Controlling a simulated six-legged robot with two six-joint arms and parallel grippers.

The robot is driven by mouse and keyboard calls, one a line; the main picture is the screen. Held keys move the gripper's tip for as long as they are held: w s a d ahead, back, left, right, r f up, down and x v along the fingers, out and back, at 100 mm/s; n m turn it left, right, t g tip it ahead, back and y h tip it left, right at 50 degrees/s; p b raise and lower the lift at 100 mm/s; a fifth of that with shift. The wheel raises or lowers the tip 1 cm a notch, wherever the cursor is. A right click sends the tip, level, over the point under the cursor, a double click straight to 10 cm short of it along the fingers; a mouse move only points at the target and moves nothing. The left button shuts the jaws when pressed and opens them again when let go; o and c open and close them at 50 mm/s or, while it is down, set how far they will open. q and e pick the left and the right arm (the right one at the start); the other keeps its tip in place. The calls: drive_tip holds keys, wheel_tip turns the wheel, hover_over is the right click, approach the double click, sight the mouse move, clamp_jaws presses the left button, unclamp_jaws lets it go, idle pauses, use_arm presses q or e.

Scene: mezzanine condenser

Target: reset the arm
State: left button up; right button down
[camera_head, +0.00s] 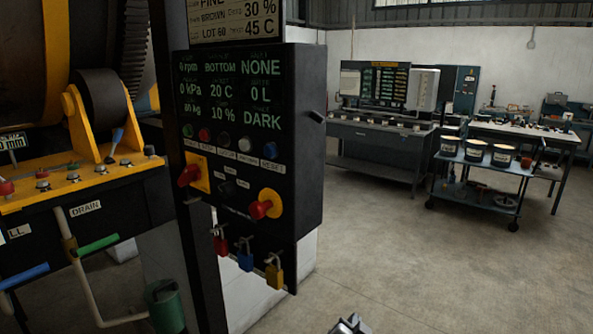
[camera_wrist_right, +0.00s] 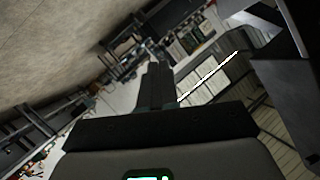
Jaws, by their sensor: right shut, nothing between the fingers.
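My right gripper (camera_head: 350,325) shows only as a small metallic part at the bottom edge of the head view, over the concrete floor and apart from everything else. In the right wrist view its dark fingers (camera_wrist_right: 157,82) are together, with nothing between them. Most of my right arm is out of the head view. My left gripper is not in view.
A black control panel (camera_head: 300,150) with a lit display, knobs and hanging padlocks stands left of centre. Left of it is a yellow-and-black drum machine (camera_head: 90,175). A cart (camera_head: 470,200) with several tubs stands at right. The floor (camera_head: 420,270) between is clear.

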drive_tip(key=s+d+f+n+g+y, duration=0.2)
drive_tip(key=s+d+f+g, duration=0.15)
drive_tip(key=s+f, duration=0.65)
drive_tip(key=s+d+f+n+g+y, duration=0.15)
drive_tip(key=s+d+f+g, duration=0.35)
drive_tip(key=f, duration=0.9)
drive_tip(key=s+a+f+n+g+y, duration=0.1)
drive_tip(key=s+a, duration=0.3)
drive_tip(key=s, duration=0.5)
drive_tip(key=s+a+f+n+g+y, duration=0.1)
drive_tip(key=s+a+n+g+y, duration=0.2)
drive_tip(key=s, duration=0.7)
drive_tip(key=shift+a+f+g, duration=0.25)
drive_tip(key=shift+a+g, duration=0.3)
drive_tip(key=shift+a, duration=0.65)
